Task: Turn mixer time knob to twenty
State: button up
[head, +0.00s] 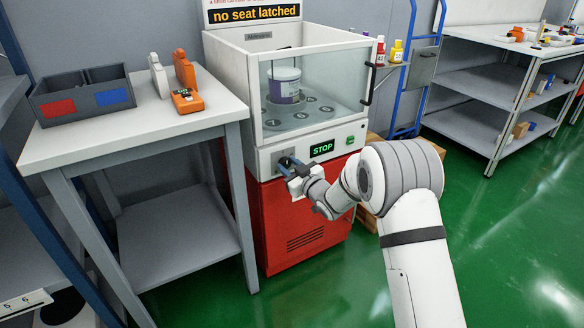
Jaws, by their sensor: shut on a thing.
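The mixer (310,228) is a red and white cabinet with a clear windowed chamber on top. A tub with a white lid and purple label (284,86) stands inside on a round plate with numbered seats. The front panel has a dark display reading STOP in green (322,149) and a green button (350,140). My gripper (288,166) is at the left of this panel, shut on the time knob. The knob is mostly hidden by the gripper, and its setting cannot be read.
A sign above reads "no seat latched" (255,43). A table (130,130) at left holds a divided grey bin (84,95) and orange and white handheld devices (185,75). A blue hand truck (412,70) and shelves (490,80) stand right. Green floor is open at right.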

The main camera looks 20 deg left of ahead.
jog(key=c, duration=0.3)
jog(key=shift+d, duration=0.3)
jog(key=shift+c, duration=0.3)
jog(key=shift+a+r, duration=0.15)
jog(key=shift+a, duration=0.15)
jog(key=m, duration=0.3)
jog(key=m+p, duration=0.1)
jog(key=m, duration=0.3)
jog(key=shift+m, duration=0.3)
jog(key=m+p, duration=0.1)
jog(key=m, duration=0.3)
jog(key=shift+w+m+t, duration=0.1)
jog(key=shift+m+t, duration=0.2)
jog(key=shift+t, duration=0.1)
jog(key=m+p, duration=0.1)
jog(key=m, duration=0.6)
jog(key=shift+t, duration=0.4)
jog(key=m, duration=0.2)
jog(key=m+p, duration=0.1)
jog(key=m, duration=0.2)
jog(key=shift+a+f+m, duration=0.1)
jog(key=shift+f+m, duration=0.1)
jog(key=shift+m, duration=0.1)
